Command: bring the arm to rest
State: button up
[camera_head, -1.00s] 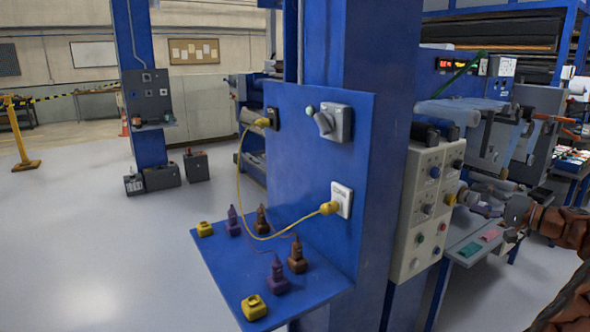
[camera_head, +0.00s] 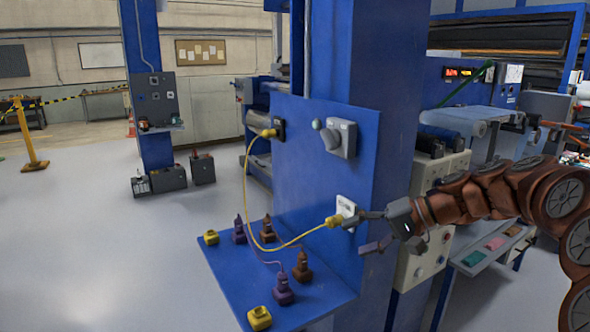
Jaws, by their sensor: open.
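My arm (camera_head: 480,195) reaches in from the right edge. My gripper (camera_head: 358,234) is open, its two fingers spread apart and pointing left, with nothing seen between them. The upper finger ends close to the yellow plug (camera_head: 334,221) at the lower white socket (camera_head: 346,206); I cannot tell whether they touch. A yellow cable (camera_head: 246,185) hangs from that plug and runs up to another yellow plug (camera_head: 268,133) at the black upper socket (camera_head: 279,129).
A blue panel (camera_head: 300,180) with a grey rotary switch (camera_head: 342,138) stands behind the gripper. Its shelf (camera_head: 240,275) holds several yellow, purple and brown plugs. A control box with buttons (camera_head: 418,262) is beneath my arm. Open floor (camera_head: 90,240) lies to the left.

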jog(key=s+a+f+n+g+h+p, duration=0.1)
jog(key=s+a+f+g+h, duration=0.15)
jog(key=s, duration=0.65)
jog(key=s+a+f+n+g+h+p, duration=0.1)
jog(key=s+a+f+h, duration=0.15)
jog(key=s, duration=0.65)
jog(key=s+d+f+h, duration=0.2)
jog(key=s+d, duration=0.1)
jog(key=s, duration=0.3)
jog(key=s+d+f+h+p, duration=0.1)
jog(key=s+d+h, duration=0.1)
jog(key=s, duration=0.4)
jog(key=s+d+f+g+h+p, duration=0.1)
jog(key=s+d+f+h, duration=0.1)
jog(key=s+d, duration=0.2)
jog(key=s, duration=0.2)
jog(key=shift+s+d+f, duration=0.3)
jog(key=shift+s+f, duration=0.05)
